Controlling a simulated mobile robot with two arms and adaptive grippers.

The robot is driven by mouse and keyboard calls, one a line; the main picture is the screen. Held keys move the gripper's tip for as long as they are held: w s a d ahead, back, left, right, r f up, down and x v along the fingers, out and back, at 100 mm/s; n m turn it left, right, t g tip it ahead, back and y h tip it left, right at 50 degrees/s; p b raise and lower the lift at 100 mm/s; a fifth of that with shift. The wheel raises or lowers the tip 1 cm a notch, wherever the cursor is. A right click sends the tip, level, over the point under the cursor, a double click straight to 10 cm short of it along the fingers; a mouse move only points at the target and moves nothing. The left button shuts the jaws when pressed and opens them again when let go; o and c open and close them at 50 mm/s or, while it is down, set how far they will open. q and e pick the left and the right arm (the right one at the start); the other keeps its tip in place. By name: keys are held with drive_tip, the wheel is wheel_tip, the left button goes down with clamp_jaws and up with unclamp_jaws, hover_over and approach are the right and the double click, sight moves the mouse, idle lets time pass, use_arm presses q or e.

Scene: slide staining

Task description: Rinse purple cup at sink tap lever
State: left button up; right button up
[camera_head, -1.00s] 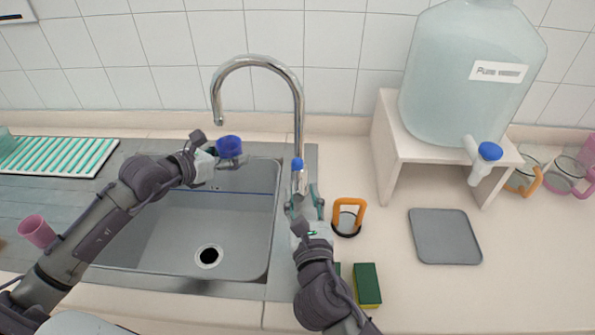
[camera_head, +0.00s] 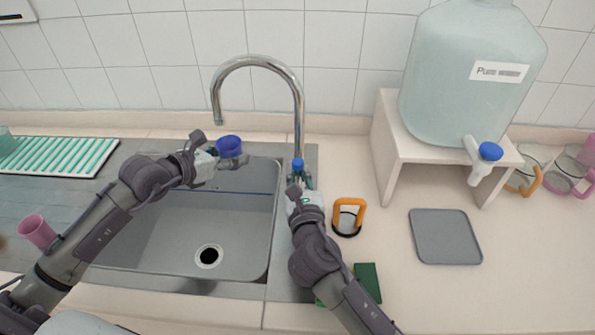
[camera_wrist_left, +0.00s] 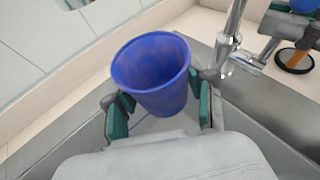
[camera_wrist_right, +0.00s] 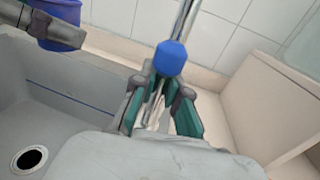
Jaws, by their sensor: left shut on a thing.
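My right gripper (camera_head: 301,187) is at the tap base. Its fingers (camera_wrist_right: 160,92) stand apart with chrome visible between them; contact is unclear. No water stream shows.
The sink basin (camera_head: 180,240) is empty below the cup. An orange-handled item (camera_head: 348,216) stands just right of my right gripper. A large water jug (camera_head: 470,80) on a white stand, a grey mat (camera_head: 445,237) and a pink cup (camera_head: 36,231) are further off.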

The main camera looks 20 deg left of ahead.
drive_tip(key=shift+d, duration=0.1)
clamp_jaws()
drive_tip(key=shift+w+d+m, duration=0.1)
drive_tip(key=shift+d+m, duration=0.35)
drive_tip(key=shift+m, duration=0.35)
drive_tip(key=o, duration=0.7)
unclamp_jaws()
drive_tip(key=v, duration=1.2)
drive_tip(key=shift+f, duration=0.15)
